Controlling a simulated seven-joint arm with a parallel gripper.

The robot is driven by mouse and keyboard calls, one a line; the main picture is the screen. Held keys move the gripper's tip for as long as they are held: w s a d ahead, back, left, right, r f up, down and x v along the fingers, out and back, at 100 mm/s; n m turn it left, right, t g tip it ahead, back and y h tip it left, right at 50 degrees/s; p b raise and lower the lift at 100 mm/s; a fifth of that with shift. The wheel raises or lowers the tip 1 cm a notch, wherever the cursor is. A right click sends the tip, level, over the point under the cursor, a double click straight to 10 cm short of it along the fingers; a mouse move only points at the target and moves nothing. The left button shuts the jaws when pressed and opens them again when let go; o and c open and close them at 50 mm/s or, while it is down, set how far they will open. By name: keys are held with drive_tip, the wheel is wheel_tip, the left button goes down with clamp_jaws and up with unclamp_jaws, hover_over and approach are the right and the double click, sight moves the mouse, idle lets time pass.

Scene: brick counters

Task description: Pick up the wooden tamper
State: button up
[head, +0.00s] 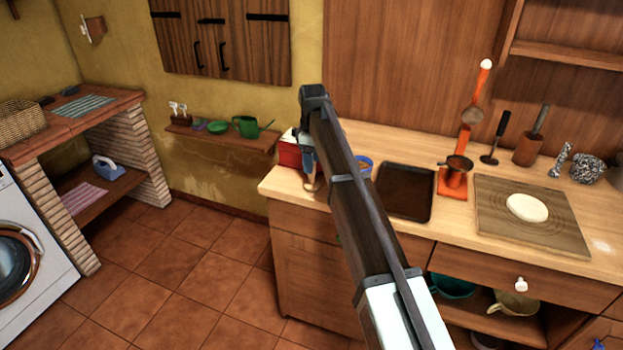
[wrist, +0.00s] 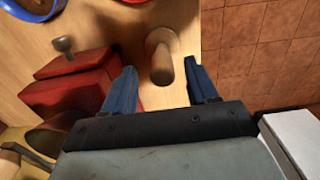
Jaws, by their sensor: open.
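The wooden tamper (wrist: 162,58) stands on the light wooden counter close to its edge in the wrist view, with its round end farther from the camera and its handle toward me. My gripper (wrist: 163,76) is open, with one blue finger on each side of the tamper's handle and a visible gap on both sides. In the head view my gripper (head: 308,162) is low over the counter's left end, and a tan part of the tamper (head: 312,184) shows just below it. The rest of the tamper is hidden there by my arm.
A red box (head: 289,152) stands just left of my gripper; in the wrist view this box (wrist: 68,92) is close to the left finger. A blue-rimmed bowl (head: 365,161) and a dark tray (head: 405,192) lie to the right. The tiled floor (head: 225,270) lies beyond the counter edge.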

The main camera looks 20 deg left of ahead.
sight(311, 185)
wheel_tip(311, 185, down, 3)
drive_tip(key=shift+s+f, duration=0.15)
drive_tip(key=shift+c, duration=0.2)
clamp_jaws()
idle(0.3)
